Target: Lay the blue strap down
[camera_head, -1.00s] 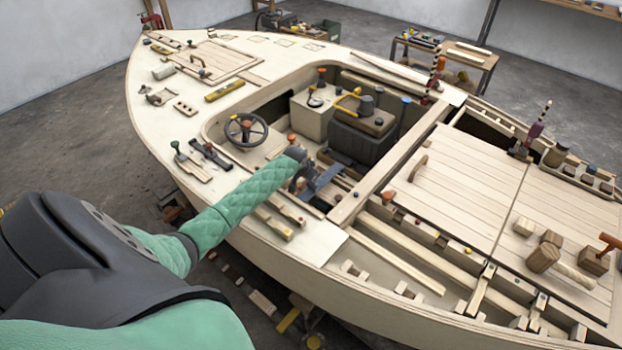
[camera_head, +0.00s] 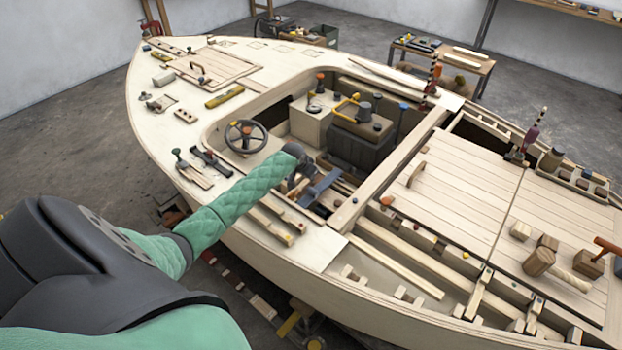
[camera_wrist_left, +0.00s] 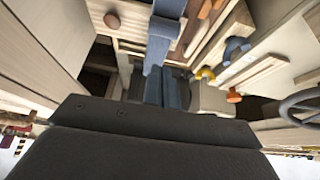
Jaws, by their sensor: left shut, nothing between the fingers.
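The blue strap (camera_head: 321,186) lies among the timbers in the cockpit opening, just beyond the end of my left arm. In the left wrist view, a blue piece that looks like the strap (camera_wrist_left: 158,50) runs down from the top edge. My left gripper (camera_head: 300,178) reaches down into the cockpit close beside the strap, with its fingers small and partly hidden by the wrist. It is shut and empty. I cannot tell whether it touches the strap. My right gripper is out of view.
A steering wheel (camera_head: 246,137) stands left of my left wrist. A dark box (camera_head: 360,143) and a pale box (camera_head: 313,118) stand behind it. Loose timbers (camera_head: 276,222) lie on the near side deck. A crossbeam (camera_head: 385,178) bounds the cockpit on the right.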

